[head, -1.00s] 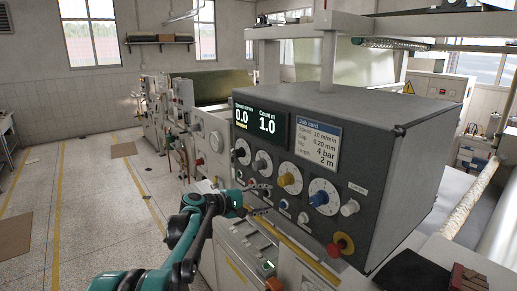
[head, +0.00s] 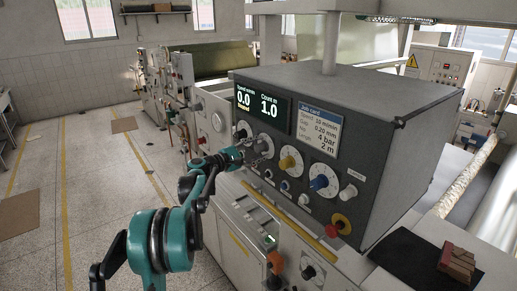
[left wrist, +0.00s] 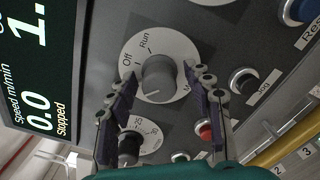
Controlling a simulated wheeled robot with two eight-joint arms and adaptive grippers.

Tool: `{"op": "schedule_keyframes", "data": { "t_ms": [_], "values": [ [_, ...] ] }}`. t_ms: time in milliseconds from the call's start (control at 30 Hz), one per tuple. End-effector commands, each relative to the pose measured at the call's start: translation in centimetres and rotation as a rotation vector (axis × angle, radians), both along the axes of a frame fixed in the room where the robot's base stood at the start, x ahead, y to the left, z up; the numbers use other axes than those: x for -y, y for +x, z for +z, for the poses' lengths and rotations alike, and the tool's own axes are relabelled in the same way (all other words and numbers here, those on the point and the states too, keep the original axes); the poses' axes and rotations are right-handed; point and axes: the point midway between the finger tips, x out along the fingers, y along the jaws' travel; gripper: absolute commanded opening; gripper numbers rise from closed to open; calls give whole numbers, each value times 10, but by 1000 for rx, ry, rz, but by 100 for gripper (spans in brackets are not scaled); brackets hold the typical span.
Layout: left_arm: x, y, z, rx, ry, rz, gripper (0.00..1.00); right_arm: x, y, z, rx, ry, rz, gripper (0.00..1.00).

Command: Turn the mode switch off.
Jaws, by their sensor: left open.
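The mode switch is a grey round knob (left wrist: 158,75) on a white dial marked Off, Run and a partly covered label starting with M. I cannot clearly tell which label the knob points to. In the head view its dial (head: 266,144) is partly hidden by my gripper. My left gripper (left wrist: 165,82) is open, with one finger on each side of the knob in the picture. Whether the fingers touch it is not clear. In the head view the left gripper (head: 254,153) is close to the panel front. My right gripper is not in view.
A black speed knob (left wrist: 130,150), a red button (left wrist: 205,130) and a jog button (left wrist: 243,80) sit close by. The display (head: 262,107) reads 0.0 and Stopped. Yellow (head: 288,163) and blue (head: 319,183) knobs and a red emergency button (head: 338,225) are to the right.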

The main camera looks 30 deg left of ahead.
Motion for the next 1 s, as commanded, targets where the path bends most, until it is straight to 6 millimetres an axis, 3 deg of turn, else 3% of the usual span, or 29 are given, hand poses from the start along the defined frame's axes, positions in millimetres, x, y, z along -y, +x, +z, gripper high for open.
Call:
{"op": "schedule_keyframes", "data": {
  "t_ms": [167,367,733,1000],
  "values": [
    [0,0,0,-1,0,1,51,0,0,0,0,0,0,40],
    [0,0,0,-1,0,1,1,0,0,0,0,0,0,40],
    [0,0,-1,15,35,-1,1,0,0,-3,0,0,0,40],
    [0,0,-1,77,184,-1,1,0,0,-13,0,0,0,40]
  ]
}}
